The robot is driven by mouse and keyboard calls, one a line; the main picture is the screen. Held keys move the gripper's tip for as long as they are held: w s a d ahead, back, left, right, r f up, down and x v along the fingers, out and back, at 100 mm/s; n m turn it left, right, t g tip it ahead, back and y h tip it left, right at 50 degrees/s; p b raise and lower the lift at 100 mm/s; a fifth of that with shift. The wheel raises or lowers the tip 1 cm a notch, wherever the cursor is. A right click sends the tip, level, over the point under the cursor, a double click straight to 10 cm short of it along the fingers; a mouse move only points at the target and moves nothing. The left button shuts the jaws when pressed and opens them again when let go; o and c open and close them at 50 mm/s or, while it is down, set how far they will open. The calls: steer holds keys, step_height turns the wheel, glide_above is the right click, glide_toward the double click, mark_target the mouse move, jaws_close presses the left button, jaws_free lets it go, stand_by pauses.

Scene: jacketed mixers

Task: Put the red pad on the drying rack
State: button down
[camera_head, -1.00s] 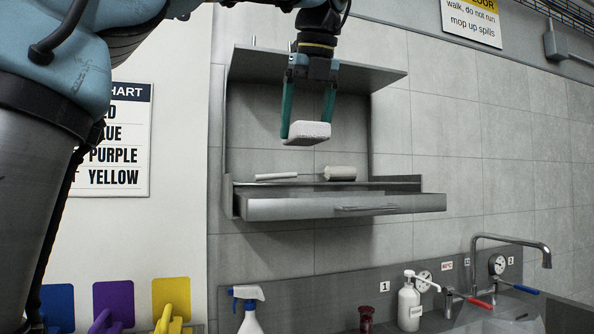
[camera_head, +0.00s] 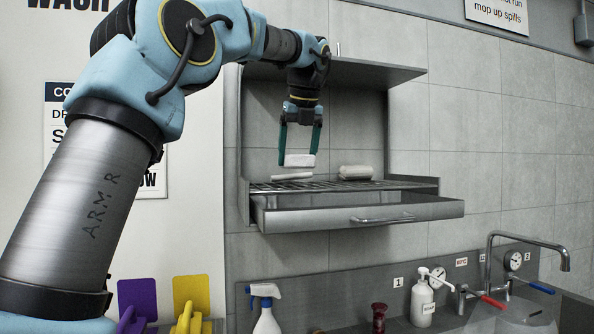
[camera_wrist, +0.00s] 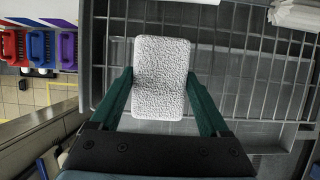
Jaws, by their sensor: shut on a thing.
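My gripper (camera_head: 299,146) is shut on a white, rough-faced pad (camera_head: 300,160), with one green finger on each side. The wrist view shows the held pad (camera_wrist: 160,75) between the fingers, over the rack bars. The pad looks white; no red shows on its visible faces. The wire drying rack (camera_head: 325,184) lies in the metal wall unit, a little below the held pad. A flat white piece (camera_head: 291,177) lies on the rack just below and left of it. A thicker pale pad (camera_head: 355,172) lies on the rack to the right.
A drawer (camera_head: 365,215) sticks out open below the rack. The unit's top shelf (camera_head: 375,71) overhangs my gripper. A spray bottle (camera_head: 266,310), a pump bottle (camera_head: 422,300) and a tap (camera_head: 530,240) are below. A red holder (camera_wrist: 15,45) hangs with others at left in the wrist view.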

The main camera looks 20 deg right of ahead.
step_height(320, 180, down, 3)
steer(key=shift+f, duration=0.15)
steer(key=shift+w+f+p, duration=0.15)
steer(key=shift+p, duration=0.45)
steer(key=shift+f, duration=0.2)
steer(key=shift+f, duration=0.1)
jaws_free()
steer(key=b+v, duration=0.1)
steer(key=v, duration=0.6)
steer(key=shift+r, duration=0.35)
